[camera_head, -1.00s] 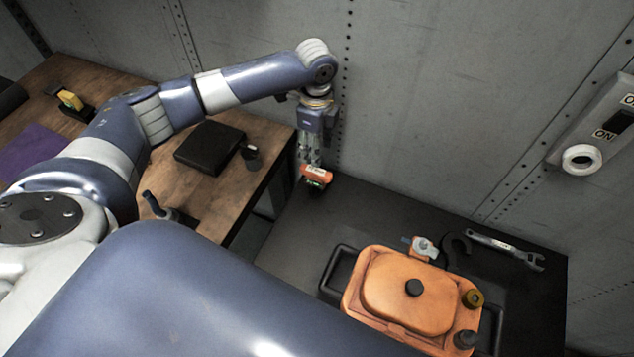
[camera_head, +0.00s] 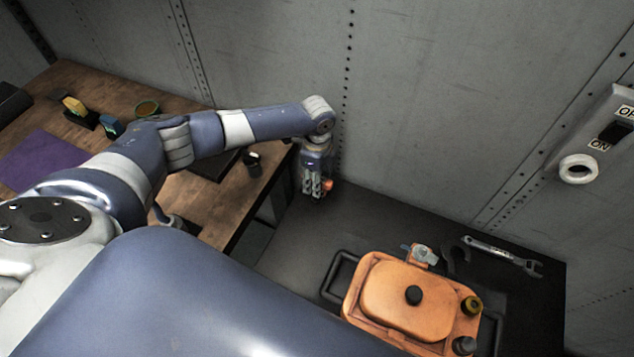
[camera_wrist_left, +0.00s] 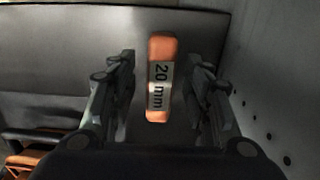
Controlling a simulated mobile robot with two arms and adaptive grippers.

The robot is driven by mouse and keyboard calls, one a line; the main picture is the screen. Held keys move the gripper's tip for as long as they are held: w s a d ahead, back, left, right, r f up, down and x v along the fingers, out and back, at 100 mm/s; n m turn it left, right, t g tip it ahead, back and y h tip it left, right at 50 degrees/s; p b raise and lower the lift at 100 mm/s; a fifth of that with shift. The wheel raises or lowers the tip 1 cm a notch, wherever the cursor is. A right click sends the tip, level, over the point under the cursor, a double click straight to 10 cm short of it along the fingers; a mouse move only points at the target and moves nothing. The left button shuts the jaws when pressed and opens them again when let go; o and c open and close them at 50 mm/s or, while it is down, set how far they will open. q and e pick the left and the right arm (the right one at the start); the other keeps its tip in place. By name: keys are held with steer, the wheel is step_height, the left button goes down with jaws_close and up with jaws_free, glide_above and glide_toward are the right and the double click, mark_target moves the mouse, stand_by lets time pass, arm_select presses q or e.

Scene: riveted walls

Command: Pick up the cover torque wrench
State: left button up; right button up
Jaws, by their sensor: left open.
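An orange tool with a white "20 mm" label (camera_wrist_left: 160,78) stands between the open fingers of my left gripper (camera_wrist_left: 162,100) in the left wrist view, with gaps on both sides. It looks like the torque wrench, though its lower part is hidden. In the head view only a small orange bit of it (camera_head: 327,185) shows beside my left gripper (camera_head: 313,190), which points down over the dark table's far left part. A silver open-ended wrench (camera_head: 503,255) lies at the table's back right. My right gripper is not in view.
An orange cover with a black knob (camera_head: 385,291) sits on the dark table (camera_head: 390,215). A grey wall (camera_head: 440,90) rises close behind my left gripper. A wooden bench (camera_head: 205,205) stands to the left. The dark table between my gripper and the cover is clear.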

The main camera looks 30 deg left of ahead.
arm_select(q)
steer(key=shift+f, duration=0.4)
jaws_close()
steer(key=shift+r, duration=0.1)
steer(key=shift+w+r, duration=0.1)
steer(key=shift+r, duration=0.35)
step_height(320, 180, up, 2)
steer(key=shift+r+b, duration=0.2)
steer(key=shift+b, duration=0.5)
steer(key=s+d+r+b, duration=0.1)
steer(key=s+d, duration=0.1)
steer(key=s, duration=0.5)
steer(key=s+d+b, duration=0.1)
steer(key=s+d, duration=0.2)
steer(key=s, duration=0.5)
steer(key=shift+d+r, duration=0.25)
steer(key=shift+r, duration=0.1)
